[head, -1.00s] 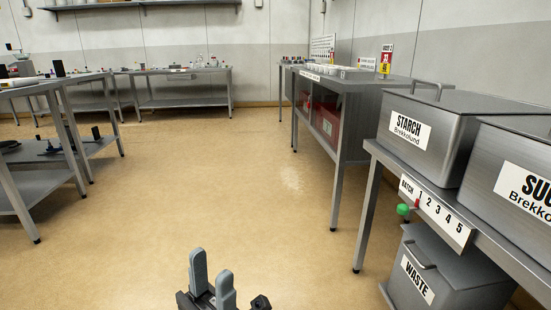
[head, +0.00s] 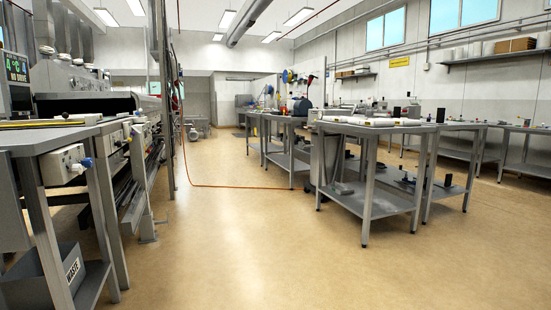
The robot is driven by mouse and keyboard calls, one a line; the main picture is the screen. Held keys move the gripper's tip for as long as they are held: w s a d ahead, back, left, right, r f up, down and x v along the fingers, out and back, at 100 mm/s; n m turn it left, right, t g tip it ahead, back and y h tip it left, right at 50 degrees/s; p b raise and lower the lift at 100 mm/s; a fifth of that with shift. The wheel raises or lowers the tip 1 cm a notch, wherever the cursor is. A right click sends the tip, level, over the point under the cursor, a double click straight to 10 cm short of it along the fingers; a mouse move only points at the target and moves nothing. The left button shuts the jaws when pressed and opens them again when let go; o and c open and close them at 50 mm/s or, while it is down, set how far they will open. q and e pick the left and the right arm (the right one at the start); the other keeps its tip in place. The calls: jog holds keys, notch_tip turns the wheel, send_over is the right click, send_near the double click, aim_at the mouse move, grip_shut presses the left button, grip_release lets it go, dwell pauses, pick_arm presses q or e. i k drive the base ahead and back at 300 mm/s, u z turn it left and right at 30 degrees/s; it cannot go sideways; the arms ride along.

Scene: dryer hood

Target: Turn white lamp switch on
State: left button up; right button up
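I cannot pick out a lamp switch for certain. A white box with a dark blue-tipped knob (head: 68,164) is fixed to the side of the near left table. A smaller pale box (head: 117,140) with small dark parts is behind it on the left; its details are too small to read. Neither of my grippers is in view.
A grey metal table (head: 48,139) stands close at left, with a grey WASTE bin (head: 45,279) below. Long machinery runs behind it. A two-level table (head: 388,200) stands right of centre. An orange hose (head: 230,187) lies across the floor. The floor between is clear.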

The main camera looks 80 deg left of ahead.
aim_at(77, 169)
jog(key=u, duration=3.95)
jog(key=i, duration=1.65)
